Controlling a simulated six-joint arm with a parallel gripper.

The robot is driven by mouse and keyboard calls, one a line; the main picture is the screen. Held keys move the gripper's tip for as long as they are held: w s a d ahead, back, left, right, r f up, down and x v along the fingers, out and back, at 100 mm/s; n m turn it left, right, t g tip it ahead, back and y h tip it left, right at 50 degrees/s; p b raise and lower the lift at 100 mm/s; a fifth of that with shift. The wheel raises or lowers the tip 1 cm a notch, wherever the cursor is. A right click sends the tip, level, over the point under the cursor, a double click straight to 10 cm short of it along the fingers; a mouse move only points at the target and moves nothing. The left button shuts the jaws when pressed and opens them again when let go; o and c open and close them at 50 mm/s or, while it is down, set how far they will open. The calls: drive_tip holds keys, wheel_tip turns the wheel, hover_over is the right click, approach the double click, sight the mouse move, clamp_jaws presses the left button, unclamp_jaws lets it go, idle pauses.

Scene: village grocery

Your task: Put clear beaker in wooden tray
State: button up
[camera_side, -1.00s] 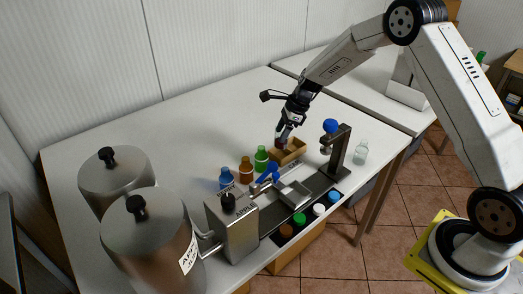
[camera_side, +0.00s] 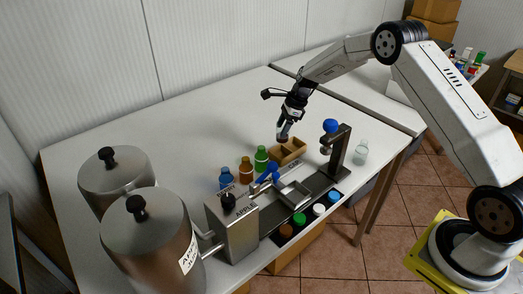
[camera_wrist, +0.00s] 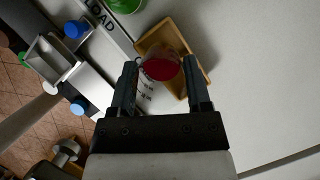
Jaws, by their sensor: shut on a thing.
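My gripper (camera_side: 283,136) is shut on the clear beaker, a see-through round vessel with dark red in it. In the wrist view the clear beaker (camera_wrist: 160,67) sits between the two fingertips (camera_wrist: 159,78). The wooden tray (camera_side: 297,148) stands on the white table, just below and to the right of my gripper in the side view. In the wrist view the wooden tray (camera_wrist: 179,23) lies behind the beaker, which overlaps it and hides part of it. I cannot tell whether the beaker touches the tray.
Blue, brown and green bottles (camera_side: 246,169) stand left of the tray. A metal machine (camera_side: 232,225) with a track runs along the table's front, with a blue-topped post (camera_side: 340,150). A clear bottle (camera_side: 361,152) stands at the right. Large metal canisters (camera_side: 150,235) fill the left.

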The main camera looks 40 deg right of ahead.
sight(282, 143)
drive_tip(key=shift+f, duration=3.3)
drive_tip(key=shift+f, duration=0.4)
drive_tip(key=o, duration=1.3)
drive_tip(key=shift+r, duration=0.15)
drive_tip(key=shift+r, duration=3.85)
drive_tip(key=shift+s, duration=0.1)
